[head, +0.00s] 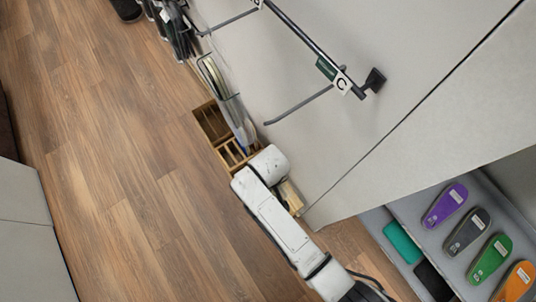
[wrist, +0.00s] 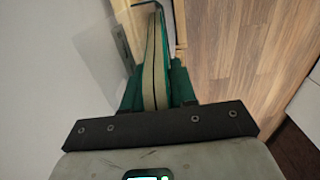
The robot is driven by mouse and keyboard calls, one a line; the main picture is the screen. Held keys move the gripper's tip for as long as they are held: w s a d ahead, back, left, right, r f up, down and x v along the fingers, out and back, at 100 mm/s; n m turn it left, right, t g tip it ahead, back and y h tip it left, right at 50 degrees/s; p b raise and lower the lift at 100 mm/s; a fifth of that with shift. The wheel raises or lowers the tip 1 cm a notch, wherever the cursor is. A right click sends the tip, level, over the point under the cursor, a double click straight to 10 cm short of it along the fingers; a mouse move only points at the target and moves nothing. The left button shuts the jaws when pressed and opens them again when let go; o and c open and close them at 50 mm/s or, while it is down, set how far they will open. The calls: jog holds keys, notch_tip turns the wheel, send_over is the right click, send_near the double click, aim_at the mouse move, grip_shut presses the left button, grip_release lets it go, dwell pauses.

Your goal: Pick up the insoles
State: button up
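In the head view a clear pack with a pair of pale insoles (head: 228,100) is tilted beside the grey wall, above a wooden crate. My white arm reaches in from the lower right and ends next to the pack's lower end. My gripper is hidden there behind the arm. In the wrist view the insoles show edge-on as two beige strips (wrist: 155,62) with a dark line between them. My gripper (wrist: 156,90) has green fingers close against both sides of them, with no clear gap.
The wooden crate (head: 205,120) on the floor has compartments. Metal hooks (head: 300,107) stick out from the wall (head: 410,60), and more packs (head: 178,30) hang at the top. A shelf at the right bears purple (head: 445,205), grey, green and orange insoles. The wood floor (head: 100,130) at left is clear.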

grip_shut()
